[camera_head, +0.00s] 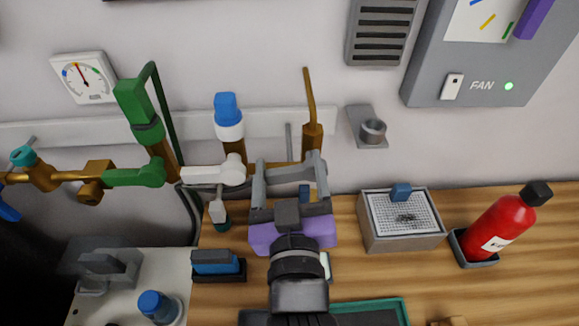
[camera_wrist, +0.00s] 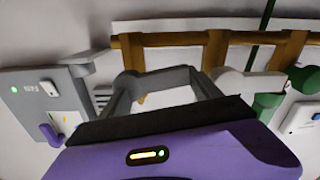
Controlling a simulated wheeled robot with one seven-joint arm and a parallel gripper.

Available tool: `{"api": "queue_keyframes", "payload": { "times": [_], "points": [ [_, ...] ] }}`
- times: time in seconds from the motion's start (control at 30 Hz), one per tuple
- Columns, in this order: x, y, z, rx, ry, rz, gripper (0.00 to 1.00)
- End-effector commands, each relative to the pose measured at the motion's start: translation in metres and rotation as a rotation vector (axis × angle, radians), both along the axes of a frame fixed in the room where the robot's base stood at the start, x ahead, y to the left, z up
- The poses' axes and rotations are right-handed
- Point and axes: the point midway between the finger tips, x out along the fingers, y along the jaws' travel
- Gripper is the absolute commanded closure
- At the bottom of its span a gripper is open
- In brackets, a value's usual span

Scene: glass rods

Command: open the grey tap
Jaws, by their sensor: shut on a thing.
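The grey tap's handle (camera_head: 288,172) lies sideways in front of the brass pipe, below the upright brass spout, in the head view. My gripper (camera_head: 291,184) reaches up to it from below, with its purple body under the handle. Its grey fingers are shut on the grey handle; their exact contact is hard to separate, as handle and fingers are the same colour. In the wrist view the grey handle (camera_wrist: 162,80) shows between the fingers, close to the brass pipe. My gripper hides part of the tap.
The white tap (camera_head: 215,174) is close to the left of my gripper, and the green tap (camera_head: 137,177) is further left. A wire-topped box (camera_head: 435,236) and a red extinguisher (camera_head: 497,226) stand right. A blue block (camera_head: 215,262) sits low left.

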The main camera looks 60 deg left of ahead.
Motion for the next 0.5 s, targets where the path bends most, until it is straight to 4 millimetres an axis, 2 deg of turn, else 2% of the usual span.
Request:
{"api": "queue_keyframes", "payload": {
  "times": [0.23, 0.5],
  "points": [
    [0.0004, -0.0004, -0.011, -0.103, -0.205, -0.002, 1.0],
    [-0.0006, 0.0003, -0.011, -0.13, -0.256, 0.0, 1.0]
  ]
}}
